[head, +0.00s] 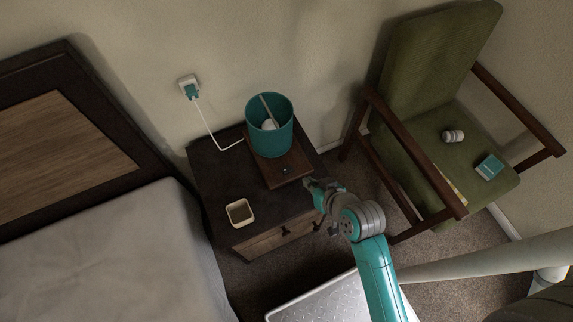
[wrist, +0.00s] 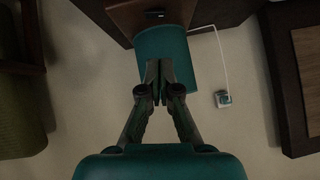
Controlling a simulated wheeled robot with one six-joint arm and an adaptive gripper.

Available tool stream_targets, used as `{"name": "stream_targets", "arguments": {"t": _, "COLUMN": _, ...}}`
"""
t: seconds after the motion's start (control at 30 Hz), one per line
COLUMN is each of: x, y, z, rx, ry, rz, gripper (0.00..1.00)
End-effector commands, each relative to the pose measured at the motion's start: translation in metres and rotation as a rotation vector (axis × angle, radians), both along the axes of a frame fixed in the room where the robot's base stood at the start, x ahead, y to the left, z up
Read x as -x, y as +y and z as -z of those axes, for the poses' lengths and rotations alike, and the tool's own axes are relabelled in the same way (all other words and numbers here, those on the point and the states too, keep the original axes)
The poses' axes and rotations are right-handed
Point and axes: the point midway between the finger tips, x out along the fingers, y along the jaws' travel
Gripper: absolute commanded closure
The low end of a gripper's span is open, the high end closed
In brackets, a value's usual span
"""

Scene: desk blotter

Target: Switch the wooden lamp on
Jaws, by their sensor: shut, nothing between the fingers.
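The wooden lamp has a teal drum shade (head: 270,138) and a flat wooden base (head: 290,178) on the dark nightstand. A pale bulb shows inside the shade and looks unlit. A small dark switch (head: 285,170) sits on the base in front of the shade; it also shows near the top of the wrist view (wrist: 154,14). My gripper (head: 308,183) is just right of the base's front corner in the head view, and I cannot tell whether it touches. In the wrist view my gripper (wrist: 160,82) is shut and empty, its fingertips overlapping the shade.
A small cream square cup (head: 240,213) stands at the nightstand's front left. A white cord runs to a wall socket (head: 189,88). The bed (head: 110,260) is to the left. A green armchair (head: 432,70) to the right holds a white cylinder (head: 453,136) and a teal box (head: 489,167).

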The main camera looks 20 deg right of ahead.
Motion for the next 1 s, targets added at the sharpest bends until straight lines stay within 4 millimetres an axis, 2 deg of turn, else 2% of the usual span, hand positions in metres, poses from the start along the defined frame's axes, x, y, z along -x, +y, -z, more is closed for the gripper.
{"name": "stream_targets", "arguments": {"t": 0.03, "x": -0.009, "y": -0.002, "z": -0.003, "rx": -0.003, "ry": 0.007, "rz": -0.006, "gripper": 1.0}}
{"name": "stream_targets", "arguments": {"t": 0.2, "x": -0.025, "y": -0.003, "z": -0.006, "rx": -0.016, "ry": 0.038, "rz": -0.03, "gripper": 1.0}}
{"name": "stream_targets", "arguments": {"t": 0.73, "x": -0.03, "y": -0.004, "z": -0.006, "rx": -0.02, "ry": 0.051, "rz": -0.039, "gripper": 1.0}}
{"name": "stream_targets", "arguments": {"t": 0.87, "x": -0.037, "y": -0.002, "z": 0.0, "rx": -0.02, "ry": 0.05, "rz": -0.039, "gripper": 1.0}}
{"name": "stream_targets", "arguments": {"t": 1.0, "x": -0.052, "y": 0.001, "z": 0.014, "rx": -0.02, "ry": 0.05, "rz": -0.04, "gripper": 1.0}}
